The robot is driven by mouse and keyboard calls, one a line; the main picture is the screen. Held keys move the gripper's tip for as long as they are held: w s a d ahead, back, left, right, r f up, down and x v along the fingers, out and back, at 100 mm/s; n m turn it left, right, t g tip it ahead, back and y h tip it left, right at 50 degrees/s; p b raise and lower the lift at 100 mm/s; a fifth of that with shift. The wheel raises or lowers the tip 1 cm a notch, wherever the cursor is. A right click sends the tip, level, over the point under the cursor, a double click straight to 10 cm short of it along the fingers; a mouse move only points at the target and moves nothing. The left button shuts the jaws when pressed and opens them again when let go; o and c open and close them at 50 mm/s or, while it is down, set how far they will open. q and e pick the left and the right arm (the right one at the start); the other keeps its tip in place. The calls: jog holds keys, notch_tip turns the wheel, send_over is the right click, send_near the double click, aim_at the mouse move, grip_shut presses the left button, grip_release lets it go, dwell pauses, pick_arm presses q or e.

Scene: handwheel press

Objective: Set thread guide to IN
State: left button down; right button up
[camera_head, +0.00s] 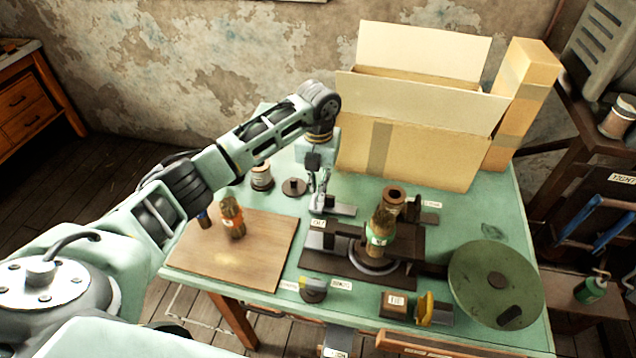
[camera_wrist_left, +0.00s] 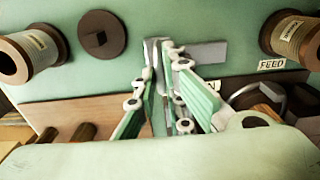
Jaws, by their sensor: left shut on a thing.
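The thread guide's grey plate (camera_head: 342,210) lies on the green table behind the press, with a small white label in front of it that is too small to read surely. It also shows in the left wrist view (camera_wrist_left: 208,52). My left gripper (camera_head: 318,202) points down at the left end of this plate. In the left wrist view its fingers (camera_wrist_left: 163,52) are close together at the tips, around a thin light upright part of the thread guide. The fingers hide most of that part. My right gripper is in neither view.
The press (camera_head: 400,245) with a bottle-like piece stands just in front. A wooden board (camera_head: 262,262) lies left, a spool (camera_head: 261,177) and dark disc (camera_head: 294,187) behind it. A large open carton (camera_head: 410,150) blocks the back; a round green plate (camera_head: 497,262) is right.

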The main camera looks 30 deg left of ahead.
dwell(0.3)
pick_arm(q)
jog(key=d, duration=0.2)
jog(key=w+d+b, duration=0.1)
jog(key=d, duration=0.2)
jog(key=w+d+b, duration=0.1)
jog(key=d, duration=0.2)
jog(key=shift+w, duration=0.1)
jog(key=c, duration=1.9)
grip_release()
jog(key=shift+d, duration=0.1)
jog(key=shift+r, duration=0.1)
notch_tip(320, 180, up, 12)
